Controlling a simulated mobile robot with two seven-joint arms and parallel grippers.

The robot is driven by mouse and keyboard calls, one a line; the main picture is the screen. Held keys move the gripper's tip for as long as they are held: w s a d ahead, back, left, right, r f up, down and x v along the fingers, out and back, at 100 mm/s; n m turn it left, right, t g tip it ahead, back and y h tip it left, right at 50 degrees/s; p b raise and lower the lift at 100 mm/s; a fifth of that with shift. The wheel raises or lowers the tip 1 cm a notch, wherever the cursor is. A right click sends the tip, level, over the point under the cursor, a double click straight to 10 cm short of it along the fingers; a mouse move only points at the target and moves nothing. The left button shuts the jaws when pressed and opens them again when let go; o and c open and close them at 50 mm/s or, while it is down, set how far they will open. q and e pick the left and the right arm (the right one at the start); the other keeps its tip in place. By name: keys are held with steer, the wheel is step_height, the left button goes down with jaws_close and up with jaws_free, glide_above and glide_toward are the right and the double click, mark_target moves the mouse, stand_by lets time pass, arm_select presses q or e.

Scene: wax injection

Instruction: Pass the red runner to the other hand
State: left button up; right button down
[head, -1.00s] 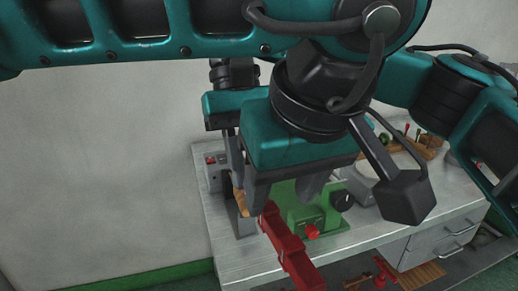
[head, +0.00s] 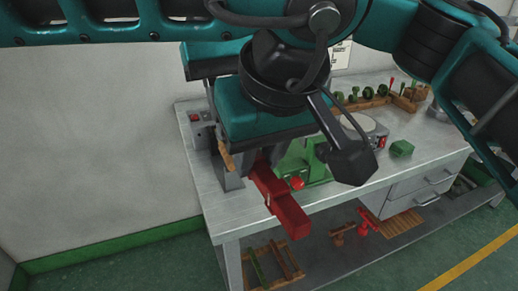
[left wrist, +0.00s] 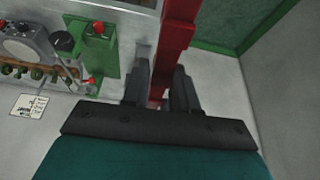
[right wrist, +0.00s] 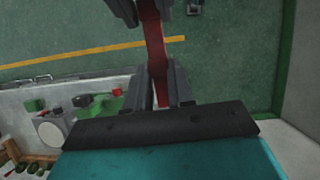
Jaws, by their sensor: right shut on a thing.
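The red runner (head: 277,199) is a long bar with a thicker block at its near end, held in the air in front of the bench. My right gripper (right wrist: 159,85) is shut on it. My left gripper (left wrist: 160,85) has its fingers either side of the runner (left wrist: 178,25), with a small gap showing, so it looks open around it. In the head view the left gripper (head: 258,160) hides the runner's far end and most of the right gripper. Dark fingertips of the other gripper show at the top of the right wrist view, beside the runner (right wrist: 154,40).
A green machine with a red knob (head: 297,183) stands on the bench (head: 230,212) close behind the runner. A round plate device (head: 365,124), a green block (head: 401,148) and a wooden rack (head: 362,104) are to the right. The lower shelf holds wooden racks and a red piece (head: 368,222).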

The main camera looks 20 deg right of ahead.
arm_select(q)
steer(key=shift+d, duration=0.15)
jaws_close()
arm_select(e)
steer(key=shift+a, duration=0.2)
steer(key=c, duration=0.9)
jaws_free()
steer(key=shift+d, duration=0.1)
